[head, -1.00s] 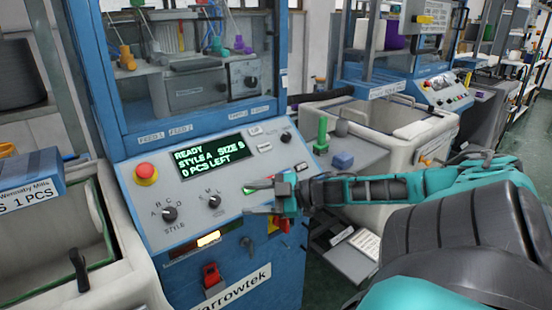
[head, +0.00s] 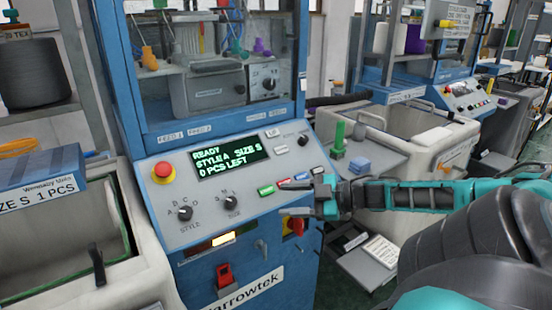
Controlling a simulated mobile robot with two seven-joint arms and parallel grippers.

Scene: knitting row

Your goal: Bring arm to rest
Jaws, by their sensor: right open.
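My right gripper (head: 308,198) is in front of the right part of the knitting machine's control panel (head: 240,220), near the green button (head: 267,190) and the other small buttons. Its jaws are open and hold nothing. My right arm (head: 405,195) reaches in from the right, teal and black. The panel's display (head: 231,159) reads READY, STYLE A, SIZE S, 0 PCS LEFT. My left gripper is out of the picture.
A red and yellow switch (head: 293,226) is just below my gripper. A pale bin (head: 85,240) stands left. Another machine's bin (head: 405,130) and a shelf with a green post (head: 340,137) stand right.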

